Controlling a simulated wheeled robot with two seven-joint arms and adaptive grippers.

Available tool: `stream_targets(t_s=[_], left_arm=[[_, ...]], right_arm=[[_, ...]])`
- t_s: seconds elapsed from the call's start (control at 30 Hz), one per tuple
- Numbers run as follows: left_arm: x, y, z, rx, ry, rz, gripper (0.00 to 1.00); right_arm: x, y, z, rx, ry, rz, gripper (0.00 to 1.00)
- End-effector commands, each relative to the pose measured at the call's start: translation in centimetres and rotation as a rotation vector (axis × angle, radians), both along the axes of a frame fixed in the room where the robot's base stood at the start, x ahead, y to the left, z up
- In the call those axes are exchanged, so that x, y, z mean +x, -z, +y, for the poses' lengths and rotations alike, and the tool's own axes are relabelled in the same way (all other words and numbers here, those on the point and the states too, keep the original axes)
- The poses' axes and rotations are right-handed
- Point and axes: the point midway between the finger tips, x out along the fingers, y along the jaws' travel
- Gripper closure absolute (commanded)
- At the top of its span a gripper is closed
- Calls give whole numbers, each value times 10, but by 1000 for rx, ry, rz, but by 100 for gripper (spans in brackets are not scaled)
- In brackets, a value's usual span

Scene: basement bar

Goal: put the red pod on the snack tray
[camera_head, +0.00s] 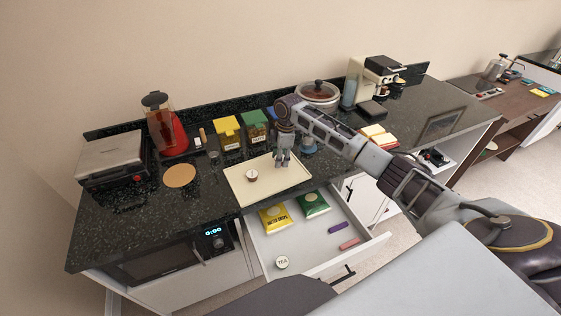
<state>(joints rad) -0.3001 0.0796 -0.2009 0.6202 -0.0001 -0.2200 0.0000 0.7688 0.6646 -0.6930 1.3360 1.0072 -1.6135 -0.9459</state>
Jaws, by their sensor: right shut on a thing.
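The snack tray appears to be the cream rectangular tray (296,179) on the dark counter, above the open drawer. My right gripper (282,162) points down over the back right part of the tray. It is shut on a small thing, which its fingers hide. I cannot make out a red pod anywhere, nor tell whether the held thing touches the tray. My left gripper is not in view.
The open drawer (315,249) holds a yellow bag (274,219), a green bag (313,204), purple and pink bars and a TEA tin (282,263). Behind the tray stand a yellow box (228,133) and a green box (255,127). A red blender (166,128) stands left. The tray's front is bare.

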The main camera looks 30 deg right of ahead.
Motion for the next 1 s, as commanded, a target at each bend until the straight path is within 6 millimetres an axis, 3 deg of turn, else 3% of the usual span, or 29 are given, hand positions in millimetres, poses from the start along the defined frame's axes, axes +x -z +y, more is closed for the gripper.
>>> stream_targets(t_s=[0.23,0.7,0.73,0.87,1.0], left_arm=[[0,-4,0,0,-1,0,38],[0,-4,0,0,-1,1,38],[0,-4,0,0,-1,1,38],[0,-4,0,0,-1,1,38],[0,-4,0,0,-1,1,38]], right_arm=[[0,23,0,0,0,1,70],[0,27,0,1,0,1,70],[0,27,0,1,0,0,56],[0,27,0,0,0,0,39],[0,27,0,0,0,0,38]])
